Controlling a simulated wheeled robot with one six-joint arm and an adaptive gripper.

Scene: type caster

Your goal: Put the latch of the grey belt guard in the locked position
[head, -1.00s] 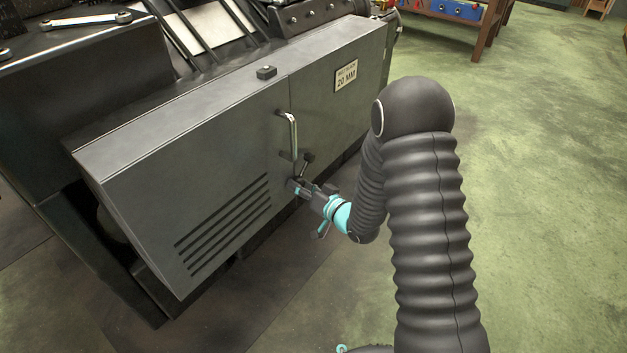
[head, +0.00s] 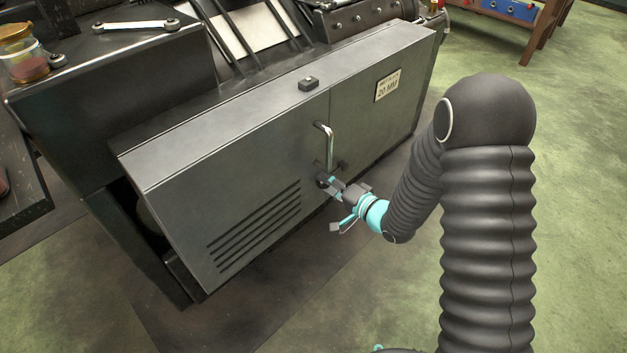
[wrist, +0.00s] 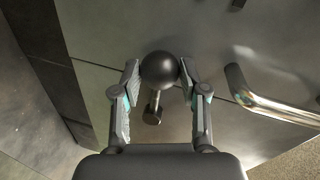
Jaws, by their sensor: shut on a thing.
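The grey belt guard (head: 250,165) is a long metal cover with slots at lower left and a metal handle (head: 329,142) near a seam. The latch (wrist: 153,104) is a short dark lever with a black ball knob (wrist: 158,70). In the wrist view its pivot end is just below the seam and its knob reaches above it. My gripper (wrist: 160,78) is closed around the knob, one finger on each side. In the head view my gripper (head: 324,181) is at the guard's front, just below the handle, and partly hides the latch. The handle also shows in the wrist view (wrist: 265,108), right of the fingers.
A plate reading "20 MM" (head: 387,86) is on the guard's right part. A small black block (head: 308,83) is on its top. Green floor (head: 585,170) is open at right.

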